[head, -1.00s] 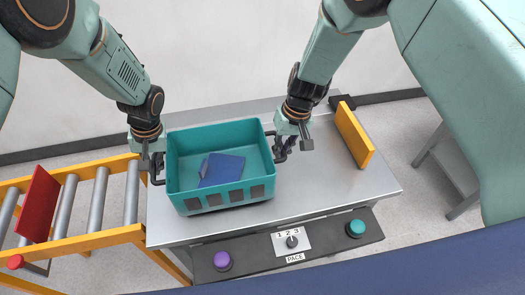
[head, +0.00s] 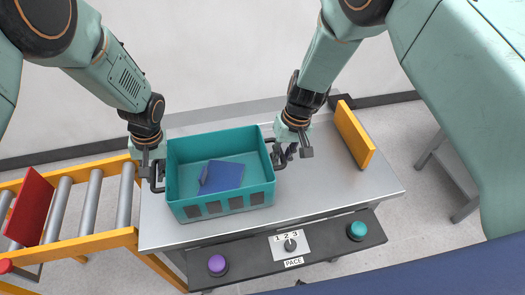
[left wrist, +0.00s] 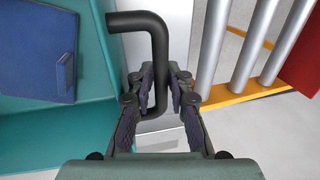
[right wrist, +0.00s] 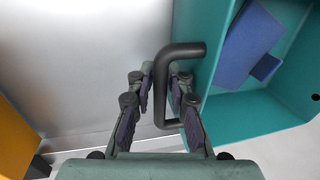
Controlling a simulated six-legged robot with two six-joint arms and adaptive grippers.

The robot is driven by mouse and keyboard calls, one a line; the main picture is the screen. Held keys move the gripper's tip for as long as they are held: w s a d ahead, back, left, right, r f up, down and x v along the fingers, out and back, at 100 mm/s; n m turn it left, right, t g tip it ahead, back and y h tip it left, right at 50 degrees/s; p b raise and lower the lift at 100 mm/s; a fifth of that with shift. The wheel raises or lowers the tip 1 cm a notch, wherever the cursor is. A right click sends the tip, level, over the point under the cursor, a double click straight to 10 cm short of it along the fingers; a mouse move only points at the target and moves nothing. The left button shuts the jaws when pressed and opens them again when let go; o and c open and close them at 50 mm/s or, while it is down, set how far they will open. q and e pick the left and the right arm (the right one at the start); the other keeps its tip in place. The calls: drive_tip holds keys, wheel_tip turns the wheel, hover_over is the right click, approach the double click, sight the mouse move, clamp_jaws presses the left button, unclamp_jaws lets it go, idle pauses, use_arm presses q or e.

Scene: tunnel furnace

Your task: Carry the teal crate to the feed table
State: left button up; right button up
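The teal crate (head: 222,203) is over the grey metal table (head: 330,190), at its left part. I cannot tell whether its base touches the top. A flat blue item (head: 224,175) lies inside; it also shows in the left wrist view (left wrist: 32,48). My left gripper (head: 152,172) has its fingers close around the black left handle (left wrist: 160,60). My right gripper (head: 288,150) has its fingers close around the black right handle (right wrist: 162,100). The crate looks roughly level.
A roller conveyor (head: 88,237) with a red plate (head: 30,208) adjoins the table's left. A yellow bar (head: 355,134) stands at the right. The front panel (head: 322,242) carries a purple button (head: 217,265), a dial (head: 290,245) and a teal button (head: 358,230). The table's right part is bare.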

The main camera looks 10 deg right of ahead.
use_arm(q)
drive_tip(key=shift+o, duration=1.3)
drive_tip(key=shift+a, duration=0.3)
use_arm(e)
drive_tip(key=shift+o, duration=1.3)
drive_tip(key=shift+a, duration=0.3)
use_arm(q)
drive_tip(key=shift+d, duration=0.2)
use_arm(e)
drive_tip(key=shift+d, duration=0.2)
use_arm(q)
drive_tip(key=r, duration=0.3)
drive_tip(key=d+r, duration=0.1)
drive_tip(key=r, duration=0.2)
drive_tip(key=shift+w+d+r, duration=0.1)
drive_tip(key=shift+d+r, duration=0.05)
drive_tip(key=shift+d, duration=0.05)
use_arm(e)
drive_tip(key=shift+r, duration=0.1)
use_arm(q)
drive_tip(key=shift+d+r, duration=0.1)
drive_tip(key=shift+r, duration=0.65)
use_arm(e)
drive_tip(key=v, duration=1.2)
drive_tip(key=shift+a, duration=0.1)
